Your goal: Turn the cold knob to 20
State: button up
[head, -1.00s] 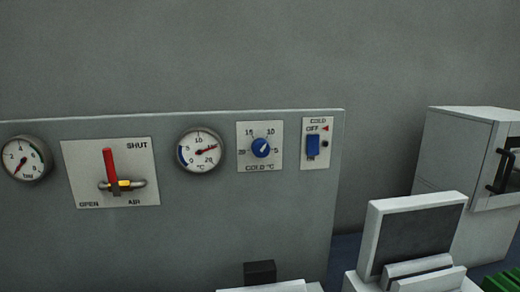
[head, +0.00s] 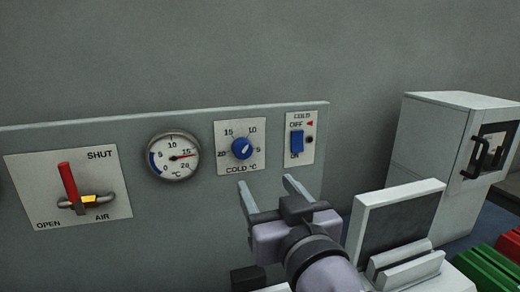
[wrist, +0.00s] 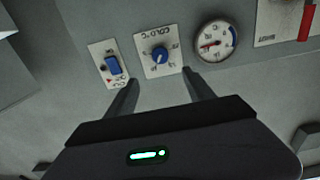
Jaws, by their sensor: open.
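The cold knob (head: 241,149) is a round blue knob on a white plate marked 5, 10, 15, 20 and COLD °C. Its pale pointer mark appears to lean to the upper right, toward the 10 and 5 side; the exact reading is too small to tell. My gripper (head: 266,182) is open and empty, its two fingers apart, just below and right of the knob in the head view. In the wrist view the knob (wrist: 160,55) shows upside down, just beyond and between the fingertips of my gripper (wrist: 160,76), not touching them.
A blue COLD switch (head: 297,142) is right of the knob. A °C gauge (head: 173,156) is left, and a red-handled AIR valve (head: 68,182) is farther left. A white device with a dark screen (head: 398,225) and a white cabinet (head: 430,150) stand at right.

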aim_at(244, 153)
jog(key=x, duration=1.5)
jog(key=shift+w+a+f+b, duration=0.15)
jog(key=shift+w+a+b, duration=0.05)
jog(key=shift+w+b, duration=0.2)
jog(key=shift+s, duration=0.1)
grip_shut()
